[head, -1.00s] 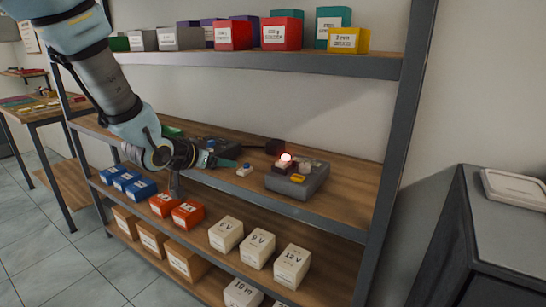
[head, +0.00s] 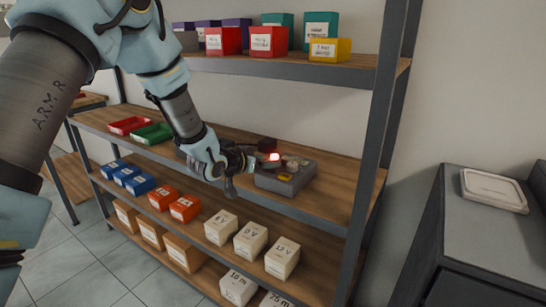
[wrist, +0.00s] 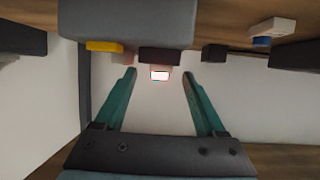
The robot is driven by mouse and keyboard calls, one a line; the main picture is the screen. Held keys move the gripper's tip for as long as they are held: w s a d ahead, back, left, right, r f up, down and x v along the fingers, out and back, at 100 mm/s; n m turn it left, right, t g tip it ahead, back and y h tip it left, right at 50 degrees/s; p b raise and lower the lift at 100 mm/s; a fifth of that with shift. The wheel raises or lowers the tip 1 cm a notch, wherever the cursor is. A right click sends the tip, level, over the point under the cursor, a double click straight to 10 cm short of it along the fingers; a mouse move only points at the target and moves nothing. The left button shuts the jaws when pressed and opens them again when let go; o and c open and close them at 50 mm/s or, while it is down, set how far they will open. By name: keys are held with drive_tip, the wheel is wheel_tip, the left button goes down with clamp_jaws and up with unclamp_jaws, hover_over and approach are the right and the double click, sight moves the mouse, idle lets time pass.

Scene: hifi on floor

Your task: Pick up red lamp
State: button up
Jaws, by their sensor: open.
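The red lamp (head: 273,157) glows on the left part of a grey box (head: 285,181) on the middle shelf. In the wrist view the lamp (wrist: 160,76) shows as a bright white and red block beyond and between the fingertips. My gripper (wrist: 160,72) is open with two green fingers, and nothing is held between them. In the head view my gripper (head: 252,164) is just left of the lamp, close to the grey box. Its fingertips are partly hidden there, so I cannot tell whether they touch anything.
A yellow block (wrist: 104,46) sits by the grey box in the wrist view. A white block with a blue part (wrist: 272,30) lies to one side. A red tray (head: 130,125) and a green tray (head: 152,134) stand left on the middle shelf. The upper shelf (head: 290,67) runs above.

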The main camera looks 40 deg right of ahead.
drive_tip(key=shift+x, duration=0.95)
clamp_jaws()
